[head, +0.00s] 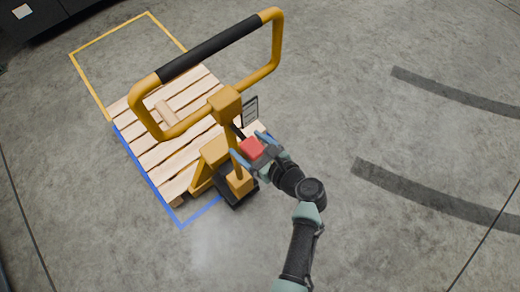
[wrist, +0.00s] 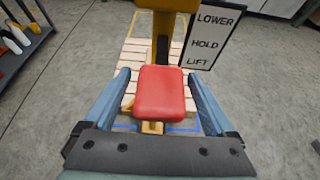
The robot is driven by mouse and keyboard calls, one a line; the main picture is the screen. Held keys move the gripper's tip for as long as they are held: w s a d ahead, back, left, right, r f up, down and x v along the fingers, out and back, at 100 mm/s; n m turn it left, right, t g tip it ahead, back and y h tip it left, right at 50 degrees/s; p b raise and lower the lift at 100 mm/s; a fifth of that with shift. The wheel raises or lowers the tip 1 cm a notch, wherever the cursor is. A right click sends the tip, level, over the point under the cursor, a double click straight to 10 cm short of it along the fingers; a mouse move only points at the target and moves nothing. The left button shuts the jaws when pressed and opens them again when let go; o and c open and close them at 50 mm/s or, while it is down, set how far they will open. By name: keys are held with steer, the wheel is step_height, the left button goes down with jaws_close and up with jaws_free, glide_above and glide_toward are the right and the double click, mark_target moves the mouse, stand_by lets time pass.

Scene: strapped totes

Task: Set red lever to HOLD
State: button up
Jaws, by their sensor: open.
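The red lever (wrist: 160,93) has a block-shaped red knob, and it also shows in the head view (head: 251,148). It sits at the front of a yellow pallet jack (head: 225,104). My gripper (wrist: 157,76) is open, with one blue finger on each side of the knob. Gaps show between the fingers and the knob, so it is not gripped. A label plate (wrist: 207,38) reads LOWER, HOLD, LIFT from top to bottom. In the wrist view the knob is left of the plate and below the word LIFT. I cannot tell which setting the lever is in.
The jack's looped handle (head: 212,48) with a black grip rises above the lever. A wooden pallet (head: 170,155) lies behind, within yellow and blue floor lines. A shelf with bottles (wrist: 22,40) stands at the left. The concrete floor (head: 350,100) is clear at right.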

steer(key=v, duration=1.2)
steer(key=shift+s+d, duration=0.15)
steer(key=shift+d, duration=0.05)
steer(key=shift+r, duration=0.1)
